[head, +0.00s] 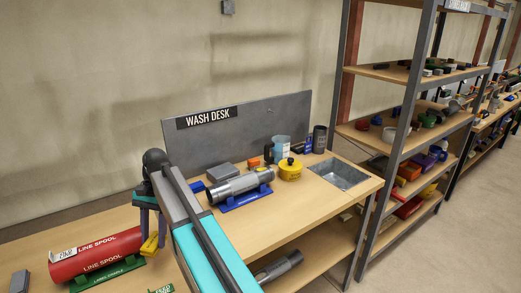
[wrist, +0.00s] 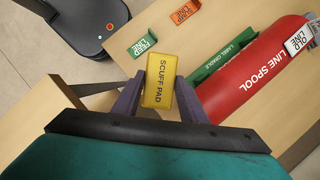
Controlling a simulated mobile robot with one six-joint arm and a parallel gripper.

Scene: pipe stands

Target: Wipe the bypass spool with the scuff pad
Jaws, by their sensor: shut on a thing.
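My gripper (head: 152,228) is shut on the yellow scuff pad (head: 150,246). In the wrist view the pad (wrist: 160,80), lettered SCUFF PAD, sits between the two purple fingers of my gripper (wrist: 158,98). A grey metal spool (head: 240,186) lies in a blue cradle (head: 245,199) on the wash desk, to the right of and apart from my gripper. No name on it can be read, so I cannot tell for sure that it is the bypass spool.
A red line spool (head: 95,256) with an OLD LINE tag (wrist: 298,42) rests in a green cradle (head: 108,273). FEED LINE (wrist: 145,42) and SUMP LINE (wrist: 184,12) blocks lie nearby. A yellow round container (head: 290,170) and a sink (head: 340,174) are right of the grey spool.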

